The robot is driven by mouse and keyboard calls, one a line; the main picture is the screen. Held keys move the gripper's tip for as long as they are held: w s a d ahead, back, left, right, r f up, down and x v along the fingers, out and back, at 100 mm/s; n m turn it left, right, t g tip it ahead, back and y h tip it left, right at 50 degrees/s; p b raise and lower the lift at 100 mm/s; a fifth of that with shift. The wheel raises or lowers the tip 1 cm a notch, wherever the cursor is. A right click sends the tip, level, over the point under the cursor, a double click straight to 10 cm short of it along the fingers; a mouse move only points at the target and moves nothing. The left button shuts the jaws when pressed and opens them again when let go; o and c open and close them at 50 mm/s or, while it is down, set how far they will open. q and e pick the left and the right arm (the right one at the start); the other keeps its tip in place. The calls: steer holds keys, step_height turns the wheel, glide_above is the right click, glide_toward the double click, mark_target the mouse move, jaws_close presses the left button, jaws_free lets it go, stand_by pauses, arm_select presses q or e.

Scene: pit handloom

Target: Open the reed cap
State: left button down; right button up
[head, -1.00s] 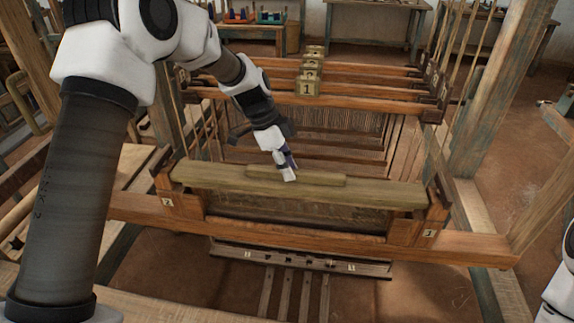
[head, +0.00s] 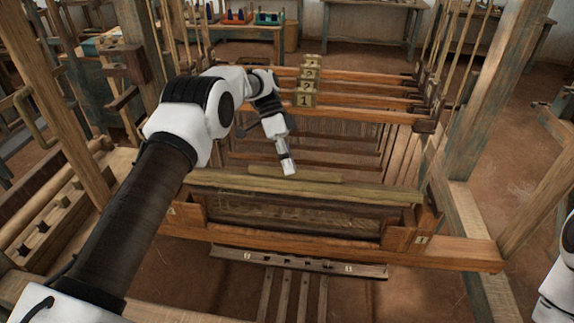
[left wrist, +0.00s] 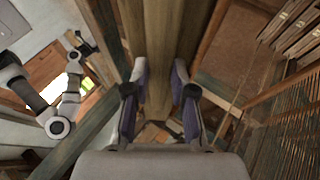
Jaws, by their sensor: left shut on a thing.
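The reed cap (head: 350,190) is a long greenish-brown wooden beam across the loom's batten, with a raised grip bar (head: 322,177) along its top. It sits at the upper side of the batten frame, and a dark slatted panel (head: 300,217) shows below it. My left gripper (head: 288,169) is shut on the grip bar from above. In the left wrist view, the two fingers (left wrist: 156,88) stand on either side of a wooden bar (left wrist: 158,45). Their contact is partly hidden. My right gripper is out of view; only a white part of that arm shows at the right edge.
The batten's lower beam (head: 340,248) runs across the front, with wooden end blocks. Numbered blocks (head: 305,99) and heddle bars (head: 365,115) stand behind the cap. Upright loom posts (head: 487,95) flank the area. Treadles (head: 285,295) lie below.

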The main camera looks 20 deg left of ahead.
arm_select(q)
steer(key=shift+f, duration=0.15)
steer(key=c, duration=1)
jaws_free()
steer(key=shift+w, duration=0.1)
steer(key=shift+o, duration=0.2)
steer(key=shift+w+d, duration=0.1)
steer(key=shift+w, duration=0.05)
step_height(320, 180, up, 10)
